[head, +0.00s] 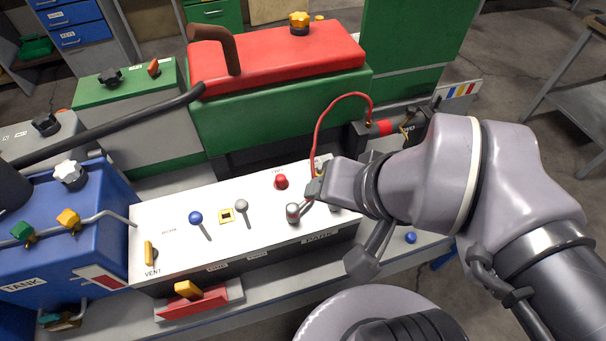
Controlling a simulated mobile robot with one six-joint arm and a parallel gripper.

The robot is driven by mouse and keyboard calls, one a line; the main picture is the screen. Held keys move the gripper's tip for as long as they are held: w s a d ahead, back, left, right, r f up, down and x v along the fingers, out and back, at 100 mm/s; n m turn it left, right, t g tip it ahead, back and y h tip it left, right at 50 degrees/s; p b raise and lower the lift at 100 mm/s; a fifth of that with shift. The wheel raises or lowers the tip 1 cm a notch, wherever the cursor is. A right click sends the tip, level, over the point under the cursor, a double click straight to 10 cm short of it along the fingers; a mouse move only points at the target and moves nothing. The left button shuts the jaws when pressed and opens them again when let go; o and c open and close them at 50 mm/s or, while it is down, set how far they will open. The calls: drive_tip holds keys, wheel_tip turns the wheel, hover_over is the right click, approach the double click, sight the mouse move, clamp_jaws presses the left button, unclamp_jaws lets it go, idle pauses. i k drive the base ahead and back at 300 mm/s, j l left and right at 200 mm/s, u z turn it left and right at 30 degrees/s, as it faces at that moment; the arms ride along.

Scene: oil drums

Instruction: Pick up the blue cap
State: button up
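A small round blue thing (411,237), which looks like the blue cap, sits on the grey bench surface to the right of the white control panel. My gripper (340,222) hangs over the right end of the panel, to the left of the blue cap and apart from it. One dark finger-like part points down near the panel's front right edge. Another part reaches left by the red cable. The fingertips are not clear enough to tell whether it is open or shut. I see nothing held.
The white panel (262,245) carries a blue-knobbed lever (195,218), a grey lever, a red knob and a metal lever close to my gripper. A red cable (315,135) loops beside my wrist. Behind stands a red-topped green box (280,105). A blue tank (65,235) stands left.

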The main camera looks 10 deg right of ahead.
sight(411, 237)
drive_tip(key=k+l+z, duration=0.1)
drive_tip(key=l+z, duration=0.35)
drive_tip(key=z, duration=0.3)
drive_tip(key=j+z, duration=0.25)
drive_tip(key=j, duration=0.55)
drive_tip(key=i, duration=0.05)
